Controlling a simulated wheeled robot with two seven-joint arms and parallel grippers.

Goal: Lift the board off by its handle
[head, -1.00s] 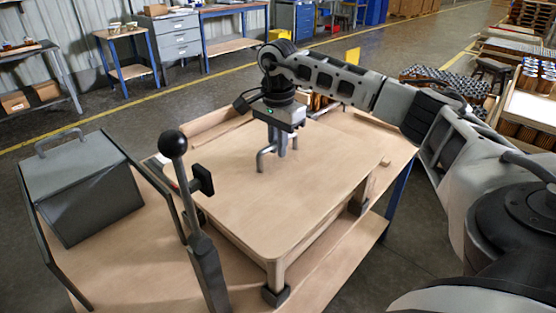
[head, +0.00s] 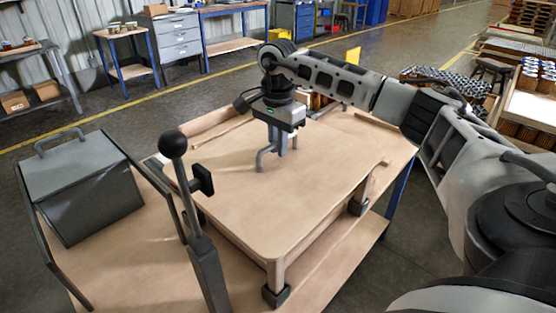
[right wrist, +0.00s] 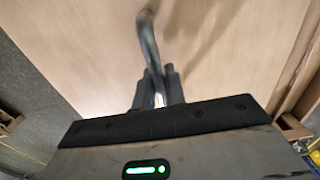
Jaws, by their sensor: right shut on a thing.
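The board (head: 275,205) is a pale wooden panel lying level on a raised wooden frame on the workbench. Its grey bar handle (head: 264,160) stands up from the board's top, toward its back. My right gripper (head: 279,148) points down from above and is shut on the handle. In the right wrist view the handle (right wrist: 150,42) runs from the board (right wrist: 80,45) to between the fingers (right wrist: 158,90). The fingers partly hide the handle. My left gripper is not in view.
A black ball-topped lever (head: 190,200) stands close to the board's left side. A dark grey box with a handle (head: 80,185) sits on the bench at the left. Black corner feet (head: 275,296) support the frame. Shelves and carts stand farther back.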

